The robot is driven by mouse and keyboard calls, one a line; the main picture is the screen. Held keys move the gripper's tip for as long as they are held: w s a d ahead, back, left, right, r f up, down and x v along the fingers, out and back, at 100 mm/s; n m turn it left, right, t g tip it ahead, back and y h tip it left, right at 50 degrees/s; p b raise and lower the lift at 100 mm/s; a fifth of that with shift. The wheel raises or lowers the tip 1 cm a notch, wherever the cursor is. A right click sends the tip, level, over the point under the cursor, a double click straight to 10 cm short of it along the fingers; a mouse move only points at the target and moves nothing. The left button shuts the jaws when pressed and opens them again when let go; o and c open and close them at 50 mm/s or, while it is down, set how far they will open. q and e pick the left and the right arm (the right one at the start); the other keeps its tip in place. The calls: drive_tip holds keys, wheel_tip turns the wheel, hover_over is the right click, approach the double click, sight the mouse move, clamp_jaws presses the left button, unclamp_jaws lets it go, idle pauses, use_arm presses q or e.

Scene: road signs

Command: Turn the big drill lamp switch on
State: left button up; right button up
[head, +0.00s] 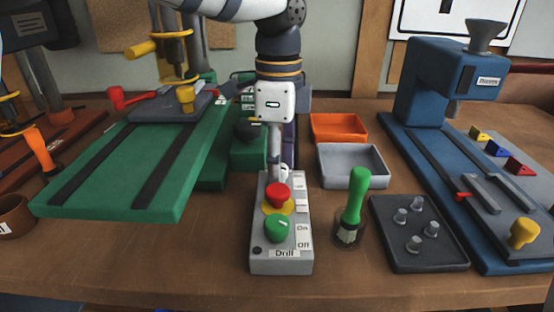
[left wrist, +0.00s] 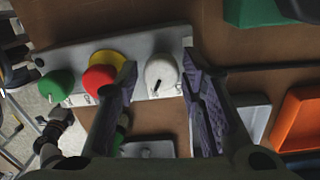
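The grey Drill control box (head: 258,235) stands at the front centre of the table. It carries a green knob (head: 277,228) beside On and Off labels, and a red button (head: 278,193) on a yellow ring. At its far end is a white knob (left wrist: 161,73) with a dark pointer mark, mostly hidden by my gripper in the head view. My left gripper (head: 281,166) points down over that end. In the left wrist view its fingers (left wrist: 163,88) are open, one on each side of the white knob, with gaps visible. My right gripper is not in view.
A green machine base (head: 100,172) lies left and a blue drill press (head: 440,85) right. An orange tray (head: 338,127) and a grey tray (head: 352,166) sit behind a green-handled brush (head: 356,195). A dark tray (head: 419,235) with several metal pegs is at right.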

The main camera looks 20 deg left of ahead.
use_arm(q)
drive_tip(key=shift+w+f, duration=0.1)
drive_tip(key=shift+c, duration=0.5)
clamp_jaws()
drive_tip(key=shift+n, duration=1.2)
drive_tip(key=n, duration=0.3)
drive_tip(key=shift+p, duration=0.3)
drive_tip(key=n, duration=0.6)
drive_tip(key=shift+h, duration=0.3)
drive_tip(key=shift+n, duration=0.4)
